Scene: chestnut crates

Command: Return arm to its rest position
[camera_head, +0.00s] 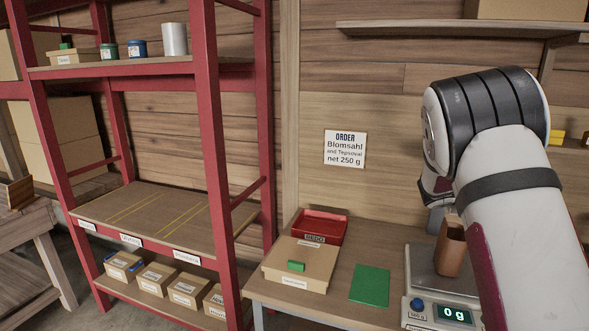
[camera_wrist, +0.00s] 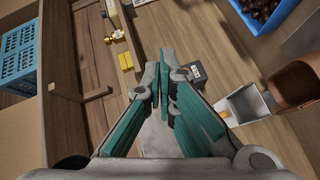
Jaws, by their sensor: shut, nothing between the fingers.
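My arm (camera_head: 510,190) fills the right side of the head view, and my gripper is hidden there behind it. In the wrist view my gripper (camera_wrist: 158,66) is shut, its fingertips together with nothing between them. It is above a wooden surface. A scale (camera_head: 440,285) reading 0 g stands on the table below my arm. A brown container (camera_head: 451,247) is on the scale's plate, partly covered by my arm.
The table (camera_head: 330,275) holds a red tray (camera_head: 318,215), a cardboard box (camera_head: 300,264) and a green mat (camera_head: 370,285). A red shelf rack (camera_head: 215,140) stands left. The wrist view shows a blue crate of chestnuts (camera_wrist: 283,22), a metal scoop (camera_wrist: 243,105) and a blue basket (camera_wrist: 20,55).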

